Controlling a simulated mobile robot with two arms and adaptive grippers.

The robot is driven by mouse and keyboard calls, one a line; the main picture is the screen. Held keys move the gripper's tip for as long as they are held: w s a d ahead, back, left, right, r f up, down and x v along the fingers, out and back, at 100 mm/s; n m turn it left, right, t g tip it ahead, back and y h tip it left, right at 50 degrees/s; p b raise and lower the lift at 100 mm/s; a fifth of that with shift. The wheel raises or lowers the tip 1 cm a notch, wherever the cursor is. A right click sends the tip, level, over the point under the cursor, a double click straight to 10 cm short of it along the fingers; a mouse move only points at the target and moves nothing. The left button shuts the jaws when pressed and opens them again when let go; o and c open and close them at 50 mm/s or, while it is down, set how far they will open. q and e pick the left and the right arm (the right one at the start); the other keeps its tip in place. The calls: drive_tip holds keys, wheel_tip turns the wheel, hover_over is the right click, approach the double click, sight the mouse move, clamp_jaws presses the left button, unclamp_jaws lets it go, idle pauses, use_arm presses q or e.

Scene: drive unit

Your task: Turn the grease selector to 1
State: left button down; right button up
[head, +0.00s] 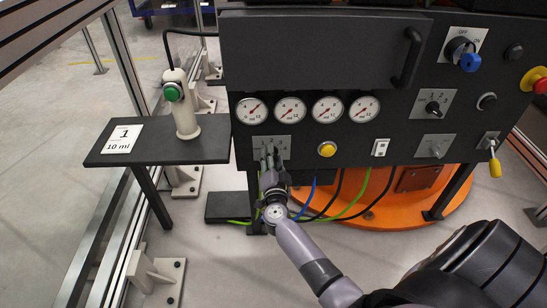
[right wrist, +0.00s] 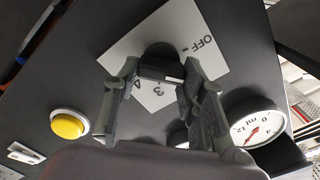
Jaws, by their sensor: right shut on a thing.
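The grease selector is a black knob (right wrist: 158,60) on a pale plate (right wrist: 118,48) marked OFF, 3 and 4; other marks are covered. In the head view the plate (head: 285,141) is on the panel's lower left, below the gauges, and the knob is hidden by my gripper. My right gripper (head: 269,158) is shut on the knob, with one finger on each side in the right wrist view (right wrist: 160,78). A white line shows on the knob's edge, but I cannot tell which mark it points to. My left gripper is not in view.
Several round gauges (head: 290,111) sit above the selector, and a yellow button (head: 326,149) is to its right. A side shelf (head: 205,146) holds a green-buttoned handle (head: 186,112) and a card (head: 122,139) reading 1, 10 ml.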

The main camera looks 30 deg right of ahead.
idle(0.4)
drive_tip(key=o, duration=1.2)
drive_tip(key=shift+c, duration=0.2)
drive_tip(key=v, duration=1.2)
drive_tip(key=shift+s+d, duration=0.1)
